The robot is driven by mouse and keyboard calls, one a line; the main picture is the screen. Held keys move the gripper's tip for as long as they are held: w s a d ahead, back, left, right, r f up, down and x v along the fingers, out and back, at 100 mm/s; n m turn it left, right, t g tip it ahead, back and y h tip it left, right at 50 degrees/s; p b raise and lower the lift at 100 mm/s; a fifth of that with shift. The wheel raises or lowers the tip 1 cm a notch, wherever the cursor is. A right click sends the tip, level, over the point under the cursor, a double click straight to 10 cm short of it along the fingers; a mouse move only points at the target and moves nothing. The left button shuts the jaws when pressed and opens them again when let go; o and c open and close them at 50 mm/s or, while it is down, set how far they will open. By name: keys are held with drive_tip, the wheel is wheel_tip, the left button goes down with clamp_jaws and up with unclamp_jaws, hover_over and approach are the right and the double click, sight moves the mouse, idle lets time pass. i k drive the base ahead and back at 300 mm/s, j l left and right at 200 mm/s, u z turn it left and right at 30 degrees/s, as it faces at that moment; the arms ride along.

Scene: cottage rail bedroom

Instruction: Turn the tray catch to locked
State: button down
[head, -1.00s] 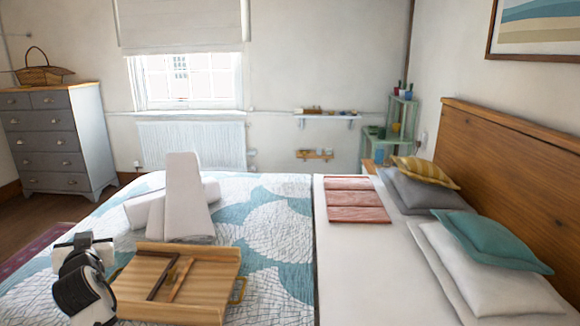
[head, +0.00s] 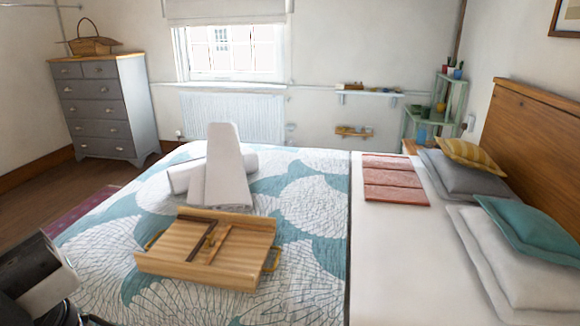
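The wooden tray (head: 160,262) lies on the quilt near the front left of the bed in the head view. Its slatted top faces up and brass-coloured handles show at its sides. A dark strip (head: 196,243) and a lighter strip (head: 218,246) lie across the middle of the tray. A small dark part sits between them; it may be the catch, but it is too small to tell its setting. Black and white links of my arm fill the lower left corner, left of the tray and apart from it. My gripper's fingers do not show.
Folded red cloths (head: 396,180) and several pillows (head: 535,225) lie to the right. A grey dresser (head: 103,110) stands at the back left. The quilt right of the tray is clear.

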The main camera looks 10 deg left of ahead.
sight(209, 237)
drive_tip(key=i+j+z, duration=0.15)
drive_tip(key=j+z, duration=0.2)
drive_tip(key=j, duration=1.45)
drive_tip(key=k+j+z, duration=0.1)
drive_tip(key=j+z, duration=0.2)
drive_tip(key=j, duration=1.45)
